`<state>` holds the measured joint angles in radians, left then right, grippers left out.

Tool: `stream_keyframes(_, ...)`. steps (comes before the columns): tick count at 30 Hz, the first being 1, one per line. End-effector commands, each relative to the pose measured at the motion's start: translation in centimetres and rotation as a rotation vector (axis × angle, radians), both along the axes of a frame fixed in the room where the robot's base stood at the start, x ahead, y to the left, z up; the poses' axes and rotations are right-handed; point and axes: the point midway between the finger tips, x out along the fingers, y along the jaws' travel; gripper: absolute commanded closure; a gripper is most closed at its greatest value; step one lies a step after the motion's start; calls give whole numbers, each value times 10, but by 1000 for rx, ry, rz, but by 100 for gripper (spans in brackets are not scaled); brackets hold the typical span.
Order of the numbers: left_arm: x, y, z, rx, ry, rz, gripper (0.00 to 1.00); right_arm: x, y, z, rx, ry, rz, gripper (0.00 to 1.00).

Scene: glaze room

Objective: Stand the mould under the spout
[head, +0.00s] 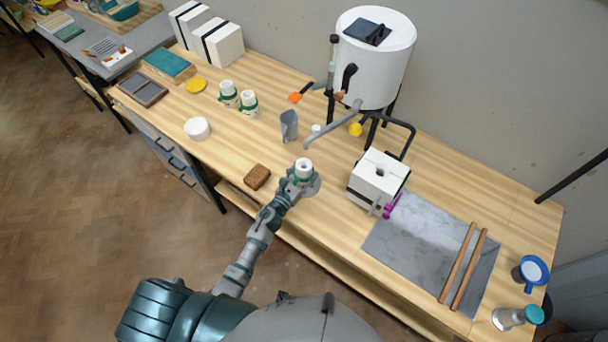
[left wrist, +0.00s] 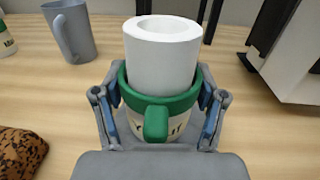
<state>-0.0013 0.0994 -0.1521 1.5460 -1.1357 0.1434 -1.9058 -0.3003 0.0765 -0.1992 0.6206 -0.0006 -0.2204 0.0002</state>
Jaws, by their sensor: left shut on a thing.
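My left gripper (head: 302,178) is shut around a cream cup with green bands and a green handle (left wrist: 158,122). A white hollow cylinder (head: 304,163) stands upright inside the cup; it also shows in the left wrist view (left wrist: 163,55). The grey spout (head: 330,131) comes off the white tank (head: 375,55); its tip shows just behind the cylinder in the head view. A grey disc (head: 314,188) shows by the gripper. A white strapped block with a hole on top (head: 381,172) stands to the right. I cannot tell whether the cup touches the table.
A brown sponge (head: 257,177) lies left of the gripper, and a grey jug (head: 289,126) stands behind it. Two similar green-banded cups (head: 238,96) stand farther left. A marble slab (head: 405,252) with two wooden rods (head: 463,268) lies right. The front table edge is close.

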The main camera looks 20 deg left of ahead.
Motion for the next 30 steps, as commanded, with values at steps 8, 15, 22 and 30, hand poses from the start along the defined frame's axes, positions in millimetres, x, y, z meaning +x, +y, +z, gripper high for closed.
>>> stream_keyframes(8, 0, -1, -6, 1, -4, -1, 71, 0, 1, -4, 1, 1, 0, 100)
stream_keyframes(15, 0, 0, -9, 1, -1, 0, 4, 0, -6, -4, -7, 2, 2, 100)
stream_keyframes(22, 0, 1, -9, 0, -1, 0, 4, 0, -7, -4, -9, 2, 3, 100)
stream_keyframes(30, -13, 4, -9, 2, -1, 0, 4, 0, -2, -4, -2, -1, 2, 100)
